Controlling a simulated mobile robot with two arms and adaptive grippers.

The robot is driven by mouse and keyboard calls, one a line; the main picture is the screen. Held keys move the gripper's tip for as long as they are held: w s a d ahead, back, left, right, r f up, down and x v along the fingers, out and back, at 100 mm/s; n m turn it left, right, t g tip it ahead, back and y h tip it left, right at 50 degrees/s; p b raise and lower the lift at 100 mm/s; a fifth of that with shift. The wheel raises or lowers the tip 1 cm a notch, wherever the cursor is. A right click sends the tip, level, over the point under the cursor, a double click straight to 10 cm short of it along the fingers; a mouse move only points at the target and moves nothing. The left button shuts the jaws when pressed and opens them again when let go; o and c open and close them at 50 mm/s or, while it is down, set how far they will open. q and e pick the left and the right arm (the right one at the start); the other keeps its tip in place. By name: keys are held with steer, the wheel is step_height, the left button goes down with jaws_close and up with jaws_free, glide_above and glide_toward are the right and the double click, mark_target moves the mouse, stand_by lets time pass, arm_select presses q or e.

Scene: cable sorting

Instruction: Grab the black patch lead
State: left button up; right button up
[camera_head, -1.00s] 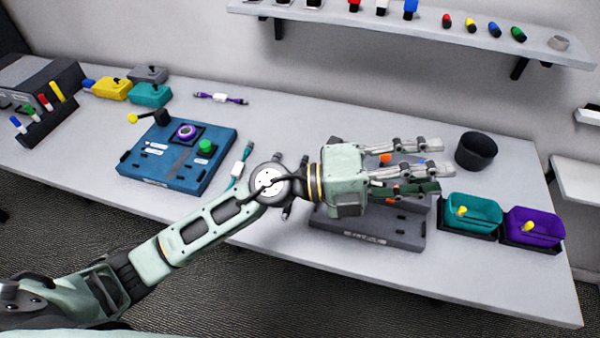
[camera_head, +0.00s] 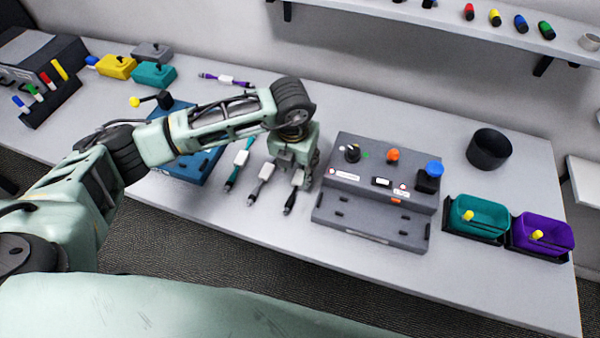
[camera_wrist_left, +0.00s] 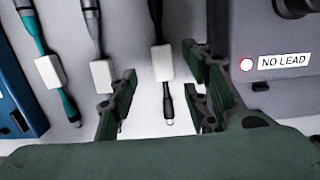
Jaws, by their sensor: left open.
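The black patch lead (camera_head: 290,200) lies on the table, left of the grey control box, with a white tag on it. Its upper part is hidden by my left gripper (camera_head: 296,172) in the head view. In the left wrist view the black lead (camera_wrist_left: 157,16) runs between the two open fingers of my left gripper (camera_wrist_left: 160,88), apart from both, with its white tag (camera_wrist_left: 162,63) between them. The gripper points down and is empty. A grey lead (camera_head: 257,187) and a teal lead (camera_head: 234,173) lie to the left. My right gripper is out of view.
The grey control box (camera_head: 370,230) stands close to the right of the black lead. A blue box (camera_head: 185,165) is to the left, partly behind my arm. A purple lead (camera_head: 212,77) lies at the back. A black cup (camera_head: 489,149) and teal and purple bins stand at the right.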

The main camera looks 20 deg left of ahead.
mark_target(299, 176)
arm_select(q)
steer(key=shift+w+d+f+p, duration=0.15)
steer(key=shift+f+p, duration=0.1)
steer(key=shift+f, duration=0.7)
steer(key=shift+w+d+f+p, duration=0.1)
steer(key=shift+w+f+p, duration=0.1)
steer(key=shift+f, duration=0.7)
jaws_close()
